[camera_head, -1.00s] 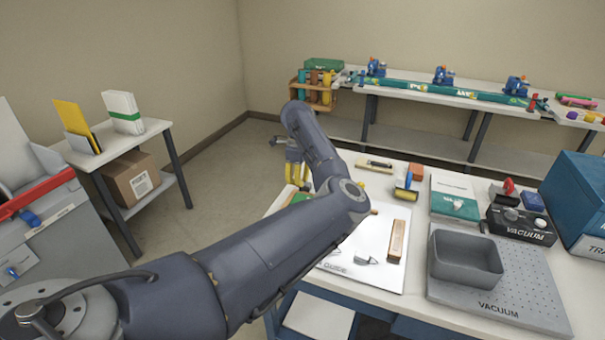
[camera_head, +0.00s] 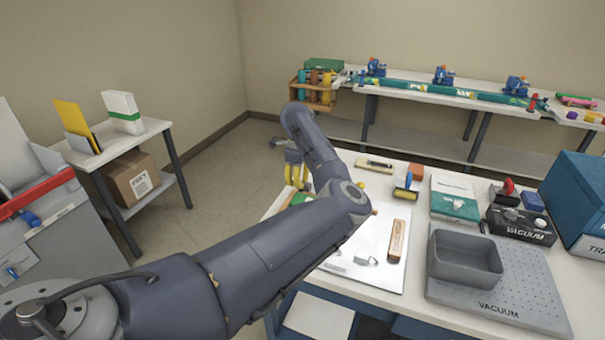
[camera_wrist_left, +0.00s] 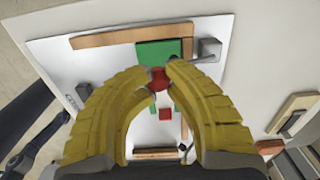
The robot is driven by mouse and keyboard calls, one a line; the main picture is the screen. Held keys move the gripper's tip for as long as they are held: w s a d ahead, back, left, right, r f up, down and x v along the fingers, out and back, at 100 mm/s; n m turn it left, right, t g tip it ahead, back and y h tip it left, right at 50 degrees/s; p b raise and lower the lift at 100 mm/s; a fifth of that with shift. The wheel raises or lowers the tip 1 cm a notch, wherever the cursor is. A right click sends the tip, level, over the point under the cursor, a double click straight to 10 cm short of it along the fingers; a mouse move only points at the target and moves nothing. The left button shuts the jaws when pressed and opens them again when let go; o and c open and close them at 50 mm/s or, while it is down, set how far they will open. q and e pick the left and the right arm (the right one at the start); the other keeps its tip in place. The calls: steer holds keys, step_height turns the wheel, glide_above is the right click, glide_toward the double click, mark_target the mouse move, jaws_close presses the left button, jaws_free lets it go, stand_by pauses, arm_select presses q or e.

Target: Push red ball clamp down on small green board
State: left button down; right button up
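The small green board (camera_wrist_left: 152,50) lies on a white plate (camera_wrist_left: 100,58) in the left wrist view. A red ball-shaped knob (camera_wrist_left: 158,84) shows at the board's near edge, partly covered by my fingertips. My left gripper (camera_wrist_left: 159,72) has its two yellow fingers curving inward, with tips close together at the red knob. I cannot tell whether the tips press on it or hold it. In the head view my left gripper (camera_head: 297,176) is over the far left part of the workbench, and my arm hides most of the board. My right gripper is not in view.
A wooden bar lies along the green board, and a grey metal block (camera_wrist_left: 208,49) stands beside it. On the bench are a wooden block (camera_head: 397,240), a roller (camera_head: 405,194), a grey tray (camera_head: 465,262) and a vacuum box (camera_head: 520,226).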

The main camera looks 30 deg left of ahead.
arm_select(q)
steer(key=shift+w+r, duration=0.1)
steer(key=shift+r, duration=3.8)
